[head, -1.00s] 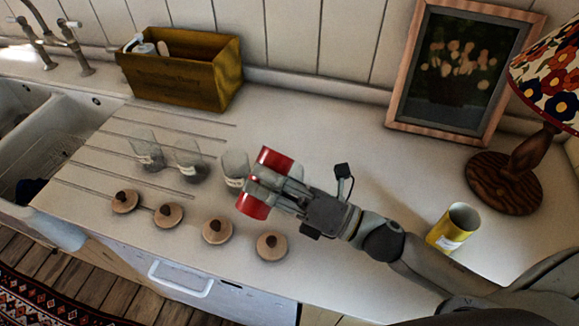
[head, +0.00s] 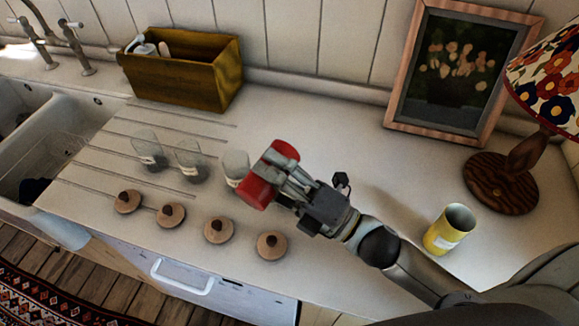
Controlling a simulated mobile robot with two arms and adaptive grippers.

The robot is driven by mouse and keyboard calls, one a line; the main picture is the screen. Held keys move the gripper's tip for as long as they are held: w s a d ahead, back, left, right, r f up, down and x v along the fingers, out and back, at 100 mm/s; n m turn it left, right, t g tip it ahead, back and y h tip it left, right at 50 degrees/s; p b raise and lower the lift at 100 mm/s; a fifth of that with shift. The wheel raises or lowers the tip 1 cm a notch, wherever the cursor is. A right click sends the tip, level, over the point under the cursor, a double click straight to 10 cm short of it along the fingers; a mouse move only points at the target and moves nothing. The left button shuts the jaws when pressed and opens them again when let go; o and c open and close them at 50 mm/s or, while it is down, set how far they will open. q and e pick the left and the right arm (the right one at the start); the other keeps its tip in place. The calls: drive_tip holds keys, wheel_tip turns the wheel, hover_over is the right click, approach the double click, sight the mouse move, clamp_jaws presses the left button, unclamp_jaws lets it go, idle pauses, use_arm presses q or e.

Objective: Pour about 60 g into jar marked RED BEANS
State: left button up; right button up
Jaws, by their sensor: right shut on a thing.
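My right gripper (head: 292,177) is shut on a red can (head: 259,192) and holds it tilted above the counter. The can's lower left end is close to the rightmost glass jar (head: 235,166); I cannot tell whether they touch. Two more glass jars, the middle one (head: 190,160) and the left one (head: 149,151), stand to the left with dark contents low in them. The jars carry small pale labels that are too small to read. Whether anything flows from the can is not visible. My left gripper is not in view.
Several wooden lids with knobs (head: 272,244) lie along the counter's front. A yellow can (head: 449,230) stands at the right near my arm. A wooden box (head: 185,75), a picture frame (head: 455,70) and a lamp (head: 510,180) stand at the back. The sink (head: 50,135) is left.

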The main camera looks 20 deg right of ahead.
drive_tip(key=shift+f+m+h, duration=0.2)
drive_tip(key=shift+m+h, duration=0.1)
drive_tip(key=shift+m, duration=0.5)
drive_tip(key=shift+w+d+r+m+t+h+p, duration=0.2)
drive_tip(key=shift+r+m+t+p, duration=0.1)
drive_tip(key=shift+m+p, duration=0.45)
drive_tip(key=shift+w+d+r+m+t+h+p, duration=0.1)
drive_tip(key=shift+d+r+m+t+h+p, duration=0.15)
drive_tip(key=shift+m+p, duration=0.5)
idle(0.7)
drive_tip(key=shift+w+d+r+m+t+h+p, duration=0.15)
drive_tip(key=shift+r+m+h+p, duration=0.1)
drive_tip(key=shift+m+p, duration=0.45)
drive_tip(key=shift+w+d+r+m+t+h+p, duration=0.15)
drive_tip(key=shift+m+p, duration=0.3)
drive_tip(key=shift+m, duration=0.45)
idle(2.6)
